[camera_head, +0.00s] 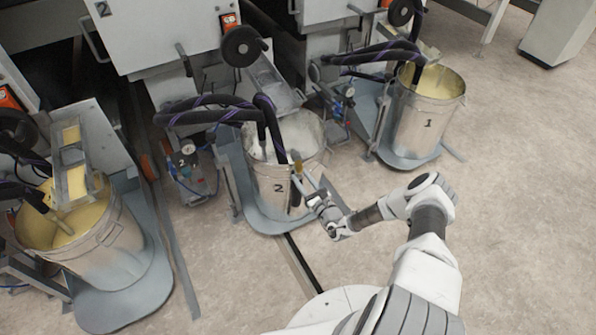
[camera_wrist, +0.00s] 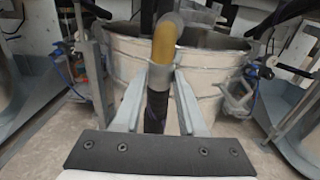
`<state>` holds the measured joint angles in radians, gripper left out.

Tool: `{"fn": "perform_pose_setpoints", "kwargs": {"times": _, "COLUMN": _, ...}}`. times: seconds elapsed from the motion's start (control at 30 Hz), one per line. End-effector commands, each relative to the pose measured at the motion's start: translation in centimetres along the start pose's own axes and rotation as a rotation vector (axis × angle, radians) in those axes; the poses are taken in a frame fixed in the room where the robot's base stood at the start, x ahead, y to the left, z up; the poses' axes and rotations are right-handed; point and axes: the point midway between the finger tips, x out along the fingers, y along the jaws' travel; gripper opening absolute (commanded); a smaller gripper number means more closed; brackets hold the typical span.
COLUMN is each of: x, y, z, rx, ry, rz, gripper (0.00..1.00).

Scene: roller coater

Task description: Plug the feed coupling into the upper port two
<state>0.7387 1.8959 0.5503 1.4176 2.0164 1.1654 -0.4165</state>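The feed coupling (camera_wrist: 167,42) has a brass-yellow end and sits on a black hose (camera_wrist: 155,112). In the wrist view it stands upright between my fingertips, which press on it from both sides just below the yellow part. My gripper (camera_wrist: 164,76) is shut on it. In the head view my gripper (camera_head: 305,187) is at the front right rim of the drum marked 2 (camera_head: 262,186), and the coupling shows as a small yellow spot (camera_head: 298,168). I cannot make out upper port two for certain in either view.
A pump unit marked 2 (camera_head: 190,172) stands left of drum 2. Drum 1 (camera_head: 424,125) is at the right and a yellow-filled drum (camera_head: 100,240) at the left. Black hoses (camera_head: 215,108) arch over drum 2. The floor (camera_head: 530,190) at the right is clear.

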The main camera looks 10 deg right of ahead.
Motion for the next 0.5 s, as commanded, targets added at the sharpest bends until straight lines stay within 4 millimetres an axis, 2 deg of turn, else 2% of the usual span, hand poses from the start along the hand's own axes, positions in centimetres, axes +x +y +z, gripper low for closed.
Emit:
{"fn": "perform_pose_setpoints", "kwargs": {"times": 0.03, "x": -0.02, "y": 0.01, "z": -0.02, "rx": 0.000, "ry": 0.000, "rz": 0.000, "gripper": 0.29}}
{"fn": "perform_pose_setpoints", "kwargs": {"times": 0.2, "x": -0.03, "y": 0.01, "z": -0.02, "rx": 0.000, "ry": 0.000, "rz": 0.000, "gripper": 0.00}}
{"fn": "perform_pose_setpoints", "kwargs": {"times": 0.5, "x": -0.01, "y": -0.01, "z": 0.05, "rx": 0.000, "ry": -0.002, "rz": 0.000, "gripper": 0.00}}
